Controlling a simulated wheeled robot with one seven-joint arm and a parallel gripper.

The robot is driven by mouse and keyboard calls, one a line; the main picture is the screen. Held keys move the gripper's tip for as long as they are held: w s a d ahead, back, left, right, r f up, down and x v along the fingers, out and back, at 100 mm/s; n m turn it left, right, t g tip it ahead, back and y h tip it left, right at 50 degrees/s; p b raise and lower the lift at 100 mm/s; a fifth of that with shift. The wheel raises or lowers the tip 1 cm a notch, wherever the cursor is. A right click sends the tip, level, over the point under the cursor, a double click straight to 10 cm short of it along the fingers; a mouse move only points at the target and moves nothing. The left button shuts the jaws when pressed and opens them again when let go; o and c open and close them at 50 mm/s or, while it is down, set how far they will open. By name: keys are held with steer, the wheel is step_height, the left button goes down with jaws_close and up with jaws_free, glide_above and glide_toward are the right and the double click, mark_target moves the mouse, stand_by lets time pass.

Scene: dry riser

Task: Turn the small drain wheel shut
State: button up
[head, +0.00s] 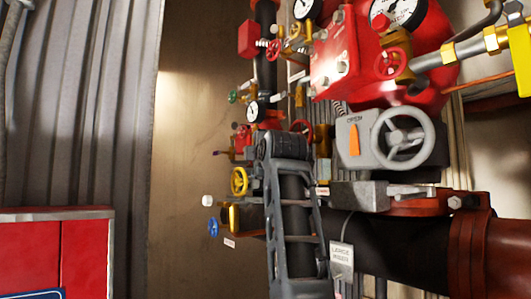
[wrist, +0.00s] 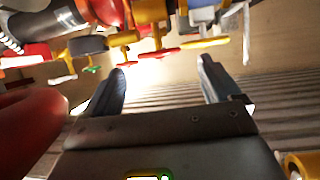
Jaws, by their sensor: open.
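Several small handwheels show in the head view: a yellow one (head: 239,181), a blue one (head: 213,227), a green one (head: 232,97) and a red one (head: 393,63). I cannot tell by a readable label which is the drain wheel. In the wrist view my gripper (wrist: 162,68) is open, with nothing between its two fingers. Beyond the fingertips, a red wheel (wrist: 152,54) and a yellow wheel (wrist: 204,43) appear edge-on, apart from the fingers. In the head view my arm hides the gripper and part of the valves.
A large grey handwheel (head: 402,138) on a grey box stands right of my arm. Red pipework (head: 480,245) and gauges (head: 253,111) crowd the right side. A red cabinet (head: 55,255) is at lower left. Bare wall (head: 185,130) lies left of the valves.

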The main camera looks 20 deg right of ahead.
steer(key=shift+w+d+r+p, duration=0.15)
steer(key=shift+w+p, duration=0.35)
steer(key=shift+w, duration=1.1)
steer(key=shift+w+d+r+p, duration=0.1)
steer(key=shift+w+p, duration=0.4)
steer(key=shift+w, duration=1.1)
steer(key=c, duration=1)
steer(key=shift+o, duration=0.2)
steer(key=shift+f, duration=0.1)
